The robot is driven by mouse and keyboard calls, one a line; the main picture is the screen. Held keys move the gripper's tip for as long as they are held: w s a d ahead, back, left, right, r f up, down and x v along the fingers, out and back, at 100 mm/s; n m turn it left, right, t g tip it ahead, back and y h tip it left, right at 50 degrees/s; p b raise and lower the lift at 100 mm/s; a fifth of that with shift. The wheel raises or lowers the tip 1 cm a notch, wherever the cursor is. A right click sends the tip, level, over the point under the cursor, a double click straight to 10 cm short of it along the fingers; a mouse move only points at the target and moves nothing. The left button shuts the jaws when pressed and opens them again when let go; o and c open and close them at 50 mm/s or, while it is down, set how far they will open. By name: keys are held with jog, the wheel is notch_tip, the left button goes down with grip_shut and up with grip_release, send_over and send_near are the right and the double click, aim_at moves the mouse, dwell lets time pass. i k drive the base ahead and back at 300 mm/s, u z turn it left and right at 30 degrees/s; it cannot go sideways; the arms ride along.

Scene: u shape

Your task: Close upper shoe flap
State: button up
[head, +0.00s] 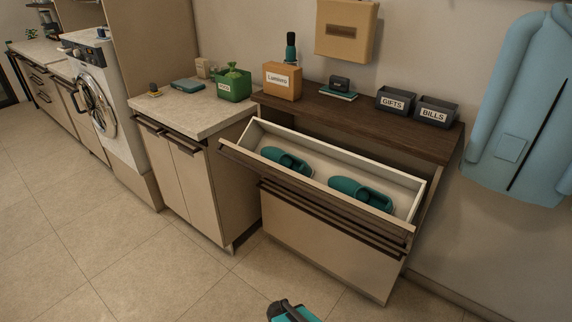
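The upper shoe flap (315,186) of the wood-and-beige shoe cabinet is tilted outward and open. Its white-lined compartment faces up, with a teal shoe (285,160) on the left and another teal shoe (360,193) on the right. The lower flap (325,238) below it looks shut. A teal and black part, which appears to be the end of my arm, (289,311) shows at the bottom edge, apart from and in front of the cabinet. It is cut off by the frame, and I cannot make out fingertips.
The dark cabinet top (350,112) bears an orange box (282,83), a gifts bin (395,101) and a bills bin (436,112). A counter cabinet (185,172) adjoins on the left. A blue coat (520,110) hangs at right. The tiled floor (150,265) in front is clear.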

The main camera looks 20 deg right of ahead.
aim_at(406, 191)
jog(key=z, duration=0.05)
jog(key=k, duration=0.9)
jog(key=z, duration=0.45)
jog(key=i, duration=1)
